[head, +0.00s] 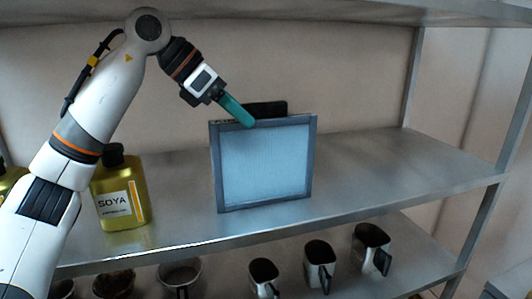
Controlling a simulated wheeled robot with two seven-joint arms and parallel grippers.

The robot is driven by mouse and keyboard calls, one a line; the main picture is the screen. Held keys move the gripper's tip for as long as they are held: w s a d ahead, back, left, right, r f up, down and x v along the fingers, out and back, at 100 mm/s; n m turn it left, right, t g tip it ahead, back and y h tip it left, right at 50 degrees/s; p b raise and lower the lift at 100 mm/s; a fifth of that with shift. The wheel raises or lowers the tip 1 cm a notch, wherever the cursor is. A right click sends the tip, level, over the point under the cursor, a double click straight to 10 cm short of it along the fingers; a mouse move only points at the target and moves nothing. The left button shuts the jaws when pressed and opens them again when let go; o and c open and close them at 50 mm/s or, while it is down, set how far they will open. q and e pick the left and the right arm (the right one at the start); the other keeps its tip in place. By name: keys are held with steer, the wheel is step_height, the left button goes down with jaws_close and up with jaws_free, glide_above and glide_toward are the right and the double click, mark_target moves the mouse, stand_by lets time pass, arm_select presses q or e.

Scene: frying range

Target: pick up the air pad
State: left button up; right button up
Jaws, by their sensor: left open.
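The air pad (264,165) is a light blue square panel in a grey frame. It stands upright on the metal shelf, a little right of the left arm. My left gripper (240,112) has teal fingers and reaches in from the upper left, with its tips at the pad's top edge. It is open, and I cannot tell whether the fingers touch the frame. A dark block shows behind the pad's top edge. My right gripper is not in view.
A yellow soya bottle (120,190) with a black cap stands on the metal shelf (380,165) left of the pad. The shelf is clear to the right. Several metal jugs, including one (319,262), stand on the lower shelf. An upper shelf (300,12) runs overhead.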

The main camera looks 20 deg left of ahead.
mark_target(271, 117)
arm_select(q)
steer(key=shift+w+d, duration=0.4)
steer(key=shift+d, duration=0.2)
steer(key=shift+w+d+r+p, duration=0.15)
steer(key=shift+d+p, duration=0.15)
steer(key=shift+p, duration=0.15)
steer(key=w+d+p, duration=0.1)
steer(key=d+p, duration=0.1)
steer(key=w+d, duration=0.1)
steer(key=shift+w+d+f+p, duration=0.3)
steer(key=shift+p, duration=0.1)
steer(key=shift+d+f, duration=0.15)
steer(key=shift+f, duration=0.15)
steer(key=shift+a, duration=0.2)
steer(key=shift+c, duration=0.2)
steer(key=shift+d, duration=0.1)
jaws_close()
